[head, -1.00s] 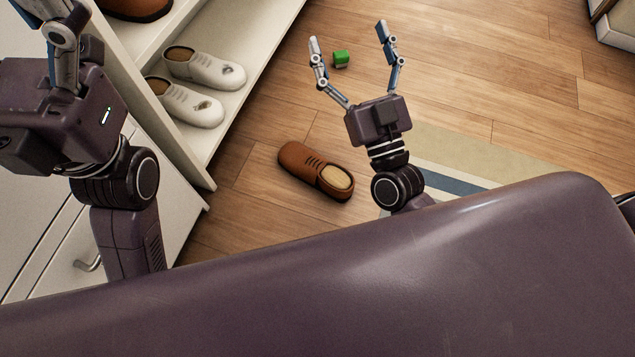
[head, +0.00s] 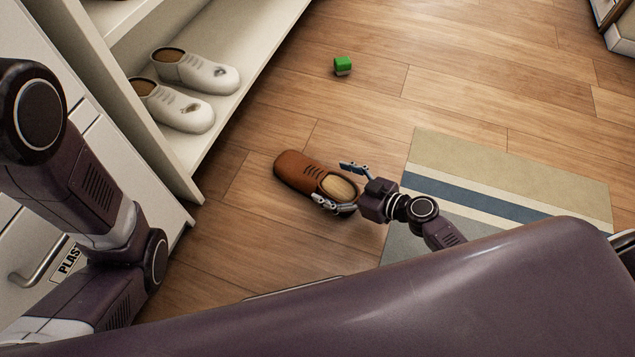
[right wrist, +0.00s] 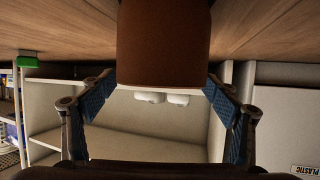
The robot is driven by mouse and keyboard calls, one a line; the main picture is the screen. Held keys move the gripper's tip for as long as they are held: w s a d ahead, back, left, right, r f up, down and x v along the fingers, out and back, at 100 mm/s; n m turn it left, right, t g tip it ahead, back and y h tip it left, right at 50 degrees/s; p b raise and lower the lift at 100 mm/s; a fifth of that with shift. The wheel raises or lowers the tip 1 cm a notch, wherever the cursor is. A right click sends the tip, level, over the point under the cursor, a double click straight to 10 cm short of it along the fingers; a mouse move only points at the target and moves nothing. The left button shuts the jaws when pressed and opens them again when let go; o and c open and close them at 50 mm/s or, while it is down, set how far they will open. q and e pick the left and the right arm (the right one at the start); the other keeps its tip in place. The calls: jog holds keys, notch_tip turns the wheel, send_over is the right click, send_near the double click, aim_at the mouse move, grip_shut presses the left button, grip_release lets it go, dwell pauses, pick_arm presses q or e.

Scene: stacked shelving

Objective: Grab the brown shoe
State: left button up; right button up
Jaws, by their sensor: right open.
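The brown shoe (head: 294,170) lies on the wooden floor in the middle of the head view, its toe to the upper left and its tan-lined opening to the lower right. In the right wrist view the shoe (right wrist: 163,45) fills the upper middle. My right gripper (head: 338,186) is open at the heel end, with one finger on either side of the shoe. The right wrist view also shows both fingers of the gripper (right wrist: 160,92) spread around it; whether they touch it is unclear. My left arm shows at the left, its gripper out of view.
A pair of white shoes (head: 190,88) sits on the white shelf unit (head: 262,48) at the left. A striped rug (head: 530,172) lies to the right. Floor between is clear.

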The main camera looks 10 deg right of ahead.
aim_at(324, 179)
jog(key=b+x, duration=0.1)
jog(key=x, duration=0.3)
jog(key=shift+f, duration=0.2)
jog(key=shift+c, duration=0.6)
jog(key=c, duration=1.5)
jog(key=shift+r, duration=0.1)
jog(key=shift+c, duration=0.9)
